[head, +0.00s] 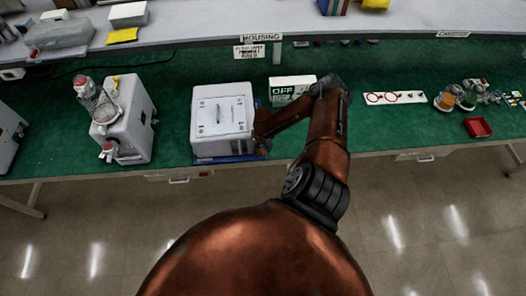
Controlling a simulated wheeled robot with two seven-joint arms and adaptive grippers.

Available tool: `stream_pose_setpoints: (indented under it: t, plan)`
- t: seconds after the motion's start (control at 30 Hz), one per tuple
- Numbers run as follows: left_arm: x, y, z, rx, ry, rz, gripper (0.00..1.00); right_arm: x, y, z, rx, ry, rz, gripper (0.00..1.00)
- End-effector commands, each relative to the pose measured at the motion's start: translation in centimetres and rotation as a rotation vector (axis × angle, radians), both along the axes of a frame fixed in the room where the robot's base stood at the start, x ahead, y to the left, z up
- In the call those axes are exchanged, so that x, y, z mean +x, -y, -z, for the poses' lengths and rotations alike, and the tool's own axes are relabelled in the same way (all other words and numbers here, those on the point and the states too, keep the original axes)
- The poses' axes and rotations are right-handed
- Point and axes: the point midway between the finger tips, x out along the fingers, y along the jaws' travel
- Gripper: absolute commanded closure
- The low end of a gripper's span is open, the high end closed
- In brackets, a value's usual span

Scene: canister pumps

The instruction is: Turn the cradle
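A white box-shaped pump housing (222,112) sits on the green bench mat, its top face up. A thin blue edge, which looks like the cradle (228,159), shows under its front side; the rest of it is hidden by the housing. My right gripper (262,147) is at the right side of the housing, by its front right corner. It is small and dark here, so I cannot tell if it touches the cradle or whether its fingers are open or shut. My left gripper is not in view.
A second white unit (128,125) with a clear canister (95,100) stands to the left. An OFF-marked box (291,89) is behind my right forearm. A white strip with red rings (394,98), jars and a red tray (478,127) lie to the right.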

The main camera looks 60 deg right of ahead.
Motion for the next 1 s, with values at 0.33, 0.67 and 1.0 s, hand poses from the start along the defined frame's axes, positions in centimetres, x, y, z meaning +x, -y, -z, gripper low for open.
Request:
stream_pose_setpoints:
  t: [0.33, 0.67, 1.0]
  plan:
    - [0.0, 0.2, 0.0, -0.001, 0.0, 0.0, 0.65, 0.0, 0.1, -5.9, -0.002, 0.001, 0.0, 0.62]
    - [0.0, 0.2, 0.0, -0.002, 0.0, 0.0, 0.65, -0.1, 0.2, -11.1, -0.002, 0.0, 0.0, 0.62]
    - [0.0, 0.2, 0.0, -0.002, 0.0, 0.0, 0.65, -0.1, 0.1, -11.8, -0.002, -0.001, 0.001, 0.62]
